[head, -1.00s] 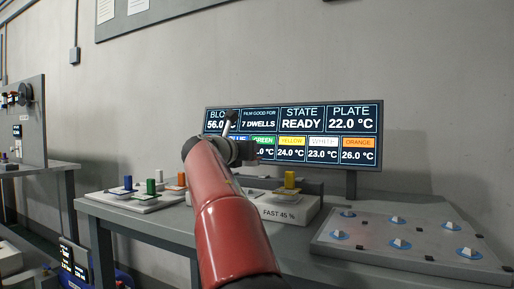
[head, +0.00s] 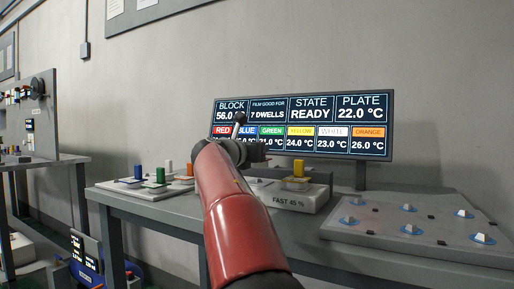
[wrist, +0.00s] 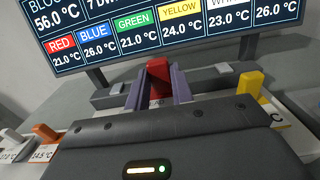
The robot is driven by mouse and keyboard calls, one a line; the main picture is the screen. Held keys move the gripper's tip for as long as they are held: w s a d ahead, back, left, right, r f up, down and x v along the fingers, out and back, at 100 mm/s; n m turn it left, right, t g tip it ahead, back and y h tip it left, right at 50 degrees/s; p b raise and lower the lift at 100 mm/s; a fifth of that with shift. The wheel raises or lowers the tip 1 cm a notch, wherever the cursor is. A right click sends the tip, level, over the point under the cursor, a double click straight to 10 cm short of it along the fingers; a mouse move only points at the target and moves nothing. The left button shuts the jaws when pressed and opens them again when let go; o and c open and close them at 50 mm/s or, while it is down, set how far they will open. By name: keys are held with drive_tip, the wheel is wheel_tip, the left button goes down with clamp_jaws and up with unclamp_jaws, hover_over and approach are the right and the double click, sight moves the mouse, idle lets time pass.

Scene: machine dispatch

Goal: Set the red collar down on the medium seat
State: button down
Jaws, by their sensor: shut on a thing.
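The red collar (wrist: 158,75) shows in the wrist view between the two finger plates of my gripper (wrist: 159,88), which is shut on it. In the head view my gripper (head: 258,152) is above the grey block (head: 292,199) labelled FAST 45 %, in front of the display; the red collar cannot be made out there. A yellow collar (head: 299,170) stands on the block's right part, and it also shows in the wrist view (wrist: 249,84). I cannot tell which place is the medium seat; the area under the held collar is mostly hidden by my gripper and arm.
A white tray (head: 128,189) at the left holds several coloured pieces, among them a blue one (head: 138,172) and a green one (head: 160,175). A grey panel (head: 370,236) with several white knobs lies at the right. The display (head: 300,124) stands behind the block.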

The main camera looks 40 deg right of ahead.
sight(254, 165)
drive_tip(key=shift+f+b, duration=0.55)
drive_tip(key=shift+f, duration=0.5)
drive_tip(key=shift+p, duration=0.75)
idle(0.8)
drive_tip(key=shift+f+b, duration=0.95)
drive_tip(key=shift+f, duration=0.2)
drive_tip(key=c, duration=1.1)
unclamp_jaws()
drive_tip(key=shift+r, duration=0.1)
